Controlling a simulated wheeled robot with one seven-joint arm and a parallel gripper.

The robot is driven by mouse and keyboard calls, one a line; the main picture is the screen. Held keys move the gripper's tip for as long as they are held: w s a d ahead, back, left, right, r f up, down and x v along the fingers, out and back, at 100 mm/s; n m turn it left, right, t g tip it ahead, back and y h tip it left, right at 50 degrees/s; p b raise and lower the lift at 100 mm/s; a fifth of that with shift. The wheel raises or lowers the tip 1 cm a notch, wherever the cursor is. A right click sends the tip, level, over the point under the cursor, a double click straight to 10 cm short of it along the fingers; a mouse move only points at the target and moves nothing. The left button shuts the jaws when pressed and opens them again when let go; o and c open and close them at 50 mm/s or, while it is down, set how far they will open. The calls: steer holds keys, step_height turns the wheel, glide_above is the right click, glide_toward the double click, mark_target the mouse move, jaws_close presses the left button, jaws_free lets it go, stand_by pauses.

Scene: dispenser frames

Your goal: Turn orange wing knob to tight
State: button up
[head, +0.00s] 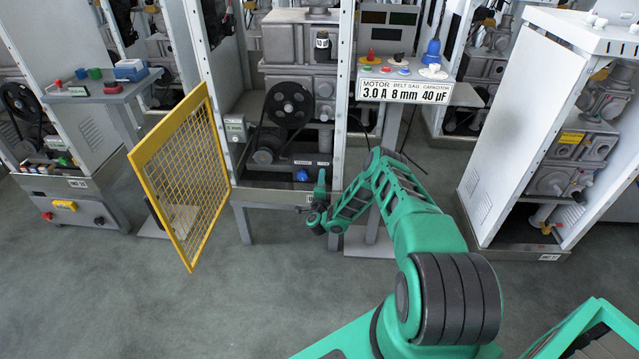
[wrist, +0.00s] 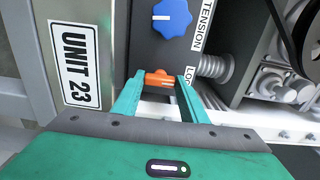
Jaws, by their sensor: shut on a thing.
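The orange wing knob (wrist: 159,78) shows in the wrist view on the dark panel, below the blue knob. My gripper (wrist: 161,81) has one teal finger on each side of the knob and is shut on it. The panel label beside it begins with "LO"; the rest is hidden behind the right finger. No tight mark can be made out. In the head view my gripper (head: 319,190) is at the lower front of the middle machine, and the orange knob cannot be made out there.
A blue knob (wrist: 171,17) with a white pointer sits just above, beside a "TENSION" label (wrist: 203,22). A ribbed grey part (wrist: 215,66) is close on the right. A "UNIT 23" plate (wrist: 76,62) is left. The yellow mesh door (head: 185,178) stands open left of my arm.

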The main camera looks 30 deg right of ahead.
steer(key=shift+f, duration=0.1)
stand_by(0.4)
steer(key=o, duration=0.8)
steer(key=shift+d+f, duration=0.1)
steer(key=shift+c, duration=0.2)
steer(key=shift+s+a, duration=0.25)
steer(key=v, duration=1)
